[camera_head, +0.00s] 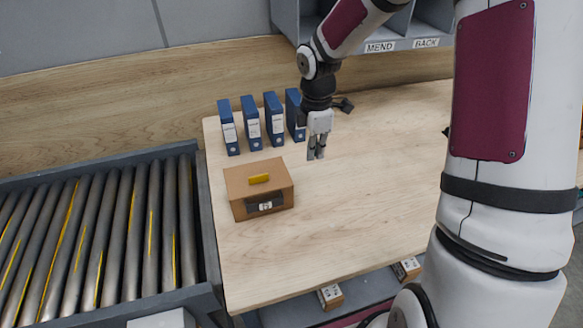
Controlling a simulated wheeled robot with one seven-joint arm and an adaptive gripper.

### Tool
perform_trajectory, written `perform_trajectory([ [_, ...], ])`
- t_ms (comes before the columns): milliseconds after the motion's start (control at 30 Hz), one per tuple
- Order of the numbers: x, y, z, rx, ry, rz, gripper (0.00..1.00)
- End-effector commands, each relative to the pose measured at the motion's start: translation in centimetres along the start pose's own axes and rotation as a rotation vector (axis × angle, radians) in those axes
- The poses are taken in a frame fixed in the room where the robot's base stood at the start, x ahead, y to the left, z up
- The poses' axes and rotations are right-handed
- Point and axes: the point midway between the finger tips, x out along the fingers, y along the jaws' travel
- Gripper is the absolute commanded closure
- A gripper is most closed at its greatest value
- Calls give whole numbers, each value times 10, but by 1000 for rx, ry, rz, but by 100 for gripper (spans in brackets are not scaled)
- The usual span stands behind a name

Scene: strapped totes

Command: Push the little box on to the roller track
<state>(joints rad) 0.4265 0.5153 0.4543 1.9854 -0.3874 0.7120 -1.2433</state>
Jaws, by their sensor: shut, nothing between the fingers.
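The little box (245,183) is brown cardboard with a yellow patch on top and a dark label with a white tag on its front. It sits on the wooden table near the left edge. The roller track (100,235) is left of the table, with grey metal rollers, some with yellow stripes, in a dark frame. My gripper (316,156) is shut and empty. It points down to the right of the box and somewhat behind it, apart from it.
Several blue binders (250,123) stand upright behind the box. A grey shelf (430,22) labelled MEND and BACK hangs at the back. Small boxes (331,296) lie below the table's front edge. The table (360,210) is clear right of the box.

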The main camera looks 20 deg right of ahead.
Motion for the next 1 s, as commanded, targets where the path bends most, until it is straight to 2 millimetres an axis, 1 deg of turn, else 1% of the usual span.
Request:
perform_trajectory([
  [33,6,1,-1,-27,14,-7,100],
  [133,14,4,-2,-64,27,-11,100],
  [267,24,5,-3,-79,33,-12,100],
  [367,36,5,-4,-81,33,-14,100],
  [800,120,2,-7,-79,32,-14,100],
  [900,115,2,-24,-83,32,-10,100],
  [1000,115,1,-35,-80,32,-11,100],
])
